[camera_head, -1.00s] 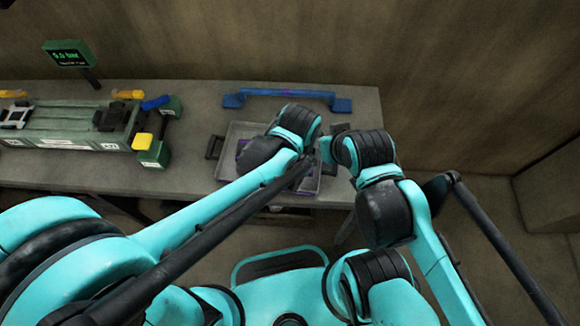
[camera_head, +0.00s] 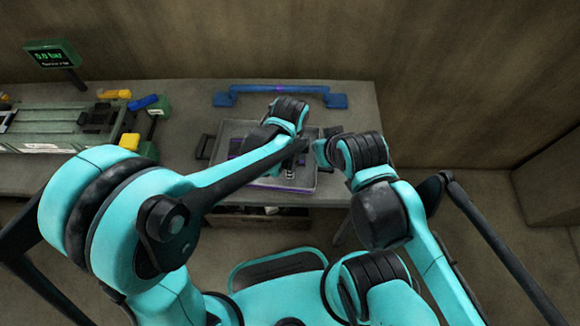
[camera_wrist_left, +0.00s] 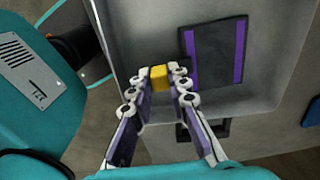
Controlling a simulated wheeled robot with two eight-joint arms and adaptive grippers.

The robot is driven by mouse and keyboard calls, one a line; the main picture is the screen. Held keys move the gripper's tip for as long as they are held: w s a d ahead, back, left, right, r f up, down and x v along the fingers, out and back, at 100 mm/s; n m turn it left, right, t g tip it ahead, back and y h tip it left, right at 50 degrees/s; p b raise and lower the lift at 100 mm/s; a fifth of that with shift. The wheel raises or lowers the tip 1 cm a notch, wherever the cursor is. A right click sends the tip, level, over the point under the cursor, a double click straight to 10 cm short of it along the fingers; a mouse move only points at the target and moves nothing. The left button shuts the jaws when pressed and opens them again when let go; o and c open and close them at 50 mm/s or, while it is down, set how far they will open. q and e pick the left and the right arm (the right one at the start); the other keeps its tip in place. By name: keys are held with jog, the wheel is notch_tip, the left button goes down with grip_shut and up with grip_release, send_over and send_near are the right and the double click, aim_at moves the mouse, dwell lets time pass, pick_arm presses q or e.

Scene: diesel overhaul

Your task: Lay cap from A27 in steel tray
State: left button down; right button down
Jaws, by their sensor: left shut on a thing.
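A small yellow cap (camera_wrist_left: 159,77) is pinched between the fingertips of my left gripper (camera_wrist_left: 160,84) in the left wrist view.
A dark pad with purple stripes (camera_wrist_left: 214,55) lies in the tray. A blue bar with feet (camera_head: 280,89) lies behind it. A green fixture (camera_head: 70,128) with yellow and blue parts and a pressure display (camera_head: 52,56) stand to the left. The bench's right end is mostly clear.

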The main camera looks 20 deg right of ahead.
pick_arm(q)
jog(key=shift+f, duration=0.15)
jog(key=c, duration=1.5)
grip_release()
jog(key=shift+o, duration=0.2)
notch_tip(320, 180, up, 12)
jog(key=p, duration=0.4)
jog(key=shift+r, duration=0.2)
